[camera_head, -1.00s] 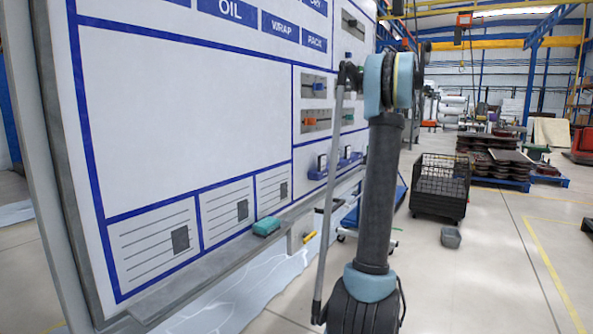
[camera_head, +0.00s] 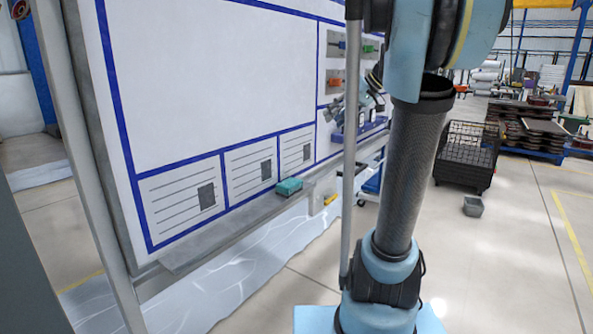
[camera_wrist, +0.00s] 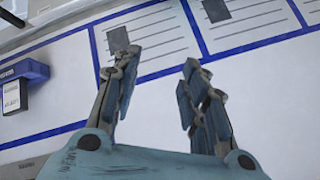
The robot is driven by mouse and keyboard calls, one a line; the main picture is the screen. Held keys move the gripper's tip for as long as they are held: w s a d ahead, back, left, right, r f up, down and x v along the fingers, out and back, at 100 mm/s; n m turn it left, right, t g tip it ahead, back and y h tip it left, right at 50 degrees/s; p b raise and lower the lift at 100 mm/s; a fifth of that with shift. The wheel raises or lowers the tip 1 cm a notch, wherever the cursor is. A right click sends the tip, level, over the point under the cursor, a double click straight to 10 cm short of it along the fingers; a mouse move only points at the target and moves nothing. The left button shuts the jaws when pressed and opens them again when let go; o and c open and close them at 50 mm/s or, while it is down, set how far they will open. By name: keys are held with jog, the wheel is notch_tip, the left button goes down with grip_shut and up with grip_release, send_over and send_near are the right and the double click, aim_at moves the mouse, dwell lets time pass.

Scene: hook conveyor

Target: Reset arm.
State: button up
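My gripper (camera_wrist: 158,70) is open in the wrist view. Its two fingers stand apart with only the white board (camera_wrist: 260,110) visible between and beyond them, and nothing is held. In the head view my gripper (camera_head: 358,104) shows small, partly behind my arm, in front of the board's lower right part. It overlaps the blue holder there in the picture; I cannot tell whether they touch. My arm stands bent and upright at the right of the board.
Blue holders (camera_head: 360,131) are on the board. A black wire crate (camera_head: 466,158) and a grey bin (camera_head: 473,206) stand on the floor at right. Open floor lies between.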

jog(key=s+d+f+m+g+h, duration=0.1)
jog(key=s+f+h, duration=0.3)
jog(key=s+f, duration=1)
jog(key=s+d+f+m+g+h, duration=0.1)
jog(key=s+d+f+m+h, duration=0.3)
jog(key=s+f, duration=1)
notch_tip(320, 180, down, 3)
jog(key=shift+d+f, duration=0.1)
jog(key=shift+d, duration=0.1)
jog(key=shift+w+f, duration=0.2)
jog(key=shift+w, duration=0.25)
